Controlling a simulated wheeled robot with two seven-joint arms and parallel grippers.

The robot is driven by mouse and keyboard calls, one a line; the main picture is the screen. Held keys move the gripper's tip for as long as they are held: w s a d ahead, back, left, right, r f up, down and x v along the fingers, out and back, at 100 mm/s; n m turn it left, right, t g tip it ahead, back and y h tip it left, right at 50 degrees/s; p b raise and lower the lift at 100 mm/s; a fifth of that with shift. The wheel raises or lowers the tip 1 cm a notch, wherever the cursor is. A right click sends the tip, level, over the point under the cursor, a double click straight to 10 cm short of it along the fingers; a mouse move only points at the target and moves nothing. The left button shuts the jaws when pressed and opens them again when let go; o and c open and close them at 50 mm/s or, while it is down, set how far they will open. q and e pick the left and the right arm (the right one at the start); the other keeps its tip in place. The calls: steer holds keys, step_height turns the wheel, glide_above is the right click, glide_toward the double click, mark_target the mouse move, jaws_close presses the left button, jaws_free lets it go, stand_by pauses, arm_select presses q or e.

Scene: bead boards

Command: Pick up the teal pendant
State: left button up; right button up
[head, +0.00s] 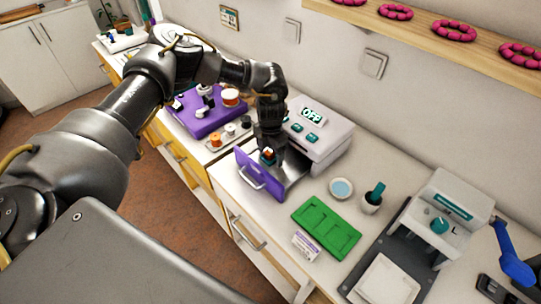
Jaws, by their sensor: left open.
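My left gripper (268,157) points down into the open drawer of a white box-shaped device (325,138). Its jaws are open. A small patch of teal and orange shows at the fingertips; it may be the teal pendant, but it is too small and too covered by the gripper to be sure. The drawer has a purple front (250,171) with a pale handle, and its metal tray shows to the right of the gripper. My right gripper is not in view.
A grey-white press (447,213) stands further right. A purple stand (207,120) and small spools are behind left.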

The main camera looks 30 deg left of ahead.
arm_select(q)
steer(key=c, duration=1)
steer(key=shift+c, duration=0.4)
steer(key=shift+r, duration=0.15)
steer(key=shift+w+r+b, duration=0.1)
steer(key=shift+r+b, duration=0.4)
steer(key=shift+r, duration=0.05)
steer(key=s+d+r+b, duration=0.4)
steer(key=s+d+r, duration=0.1)
steer(key=s+r, duration=0.6)
steer(key=shift+s+r, duration=0.25)
steer(key=shift+s, duration=0.85)
